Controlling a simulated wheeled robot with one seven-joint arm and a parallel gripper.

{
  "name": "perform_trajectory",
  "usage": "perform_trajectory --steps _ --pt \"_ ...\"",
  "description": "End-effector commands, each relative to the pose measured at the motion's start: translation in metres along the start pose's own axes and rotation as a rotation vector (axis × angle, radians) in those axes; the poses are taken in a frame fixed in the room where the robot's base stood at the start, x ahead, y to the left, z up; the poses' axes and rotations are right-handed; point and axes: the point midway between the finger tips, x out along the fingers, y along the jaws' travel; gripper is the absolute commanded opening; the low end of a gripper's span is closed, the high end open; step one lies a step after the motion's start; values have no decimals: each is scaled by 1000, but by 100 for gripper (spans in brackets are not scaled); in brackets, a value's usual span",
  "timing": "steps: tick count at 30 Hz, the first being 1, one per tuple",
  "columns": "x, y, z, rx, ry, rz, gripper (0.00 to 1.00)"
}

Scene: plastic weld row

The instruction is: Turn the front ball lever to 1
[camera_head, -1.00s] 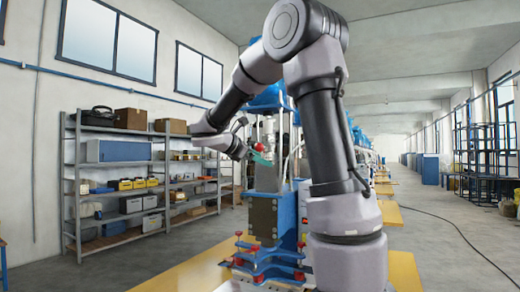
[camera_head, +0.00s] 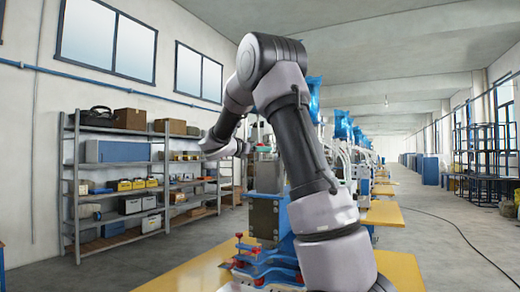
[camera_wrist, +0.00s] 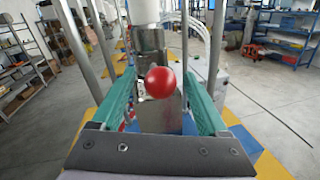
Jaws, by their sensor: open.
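A red ball (camera_wrist: 160,82) on a lever shows near the middle of the wrist view, in front of a grey metal block (camera_wrist: 150,112). My gripper (camera_wrist: 157,88) is open, with one green finger to the left of the ball and one to the right. Gaps show between the ball and both fingers, and nothing is held. The lever's rod and any position marks are hidden or too small to read. In the head view, the blue and grey welding machine (camera_head: 264,216) stands behind my arm, and my gripper (camera_head: 262,149) is small at its upper part.
Metal uprights (camera_wrist: 74,45) flank the machine's head in the wrist view. Red knobs (camera_head: 239,236) sit low on the machine. A loaded shelf (camera_head: 120,170) stands along the left wall. Open floor with a cable (camera_head: 455,225) lies right.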

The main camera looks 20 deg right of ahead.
Motion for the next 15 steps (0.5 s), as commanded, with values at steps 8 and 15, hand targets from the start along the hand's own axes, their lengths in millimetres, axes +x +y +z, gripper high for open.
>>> perform_trajectory --steps 8,15 --pt "5 0 0 1 0 0 77" --pt "5 0 0 1 0 0 16"
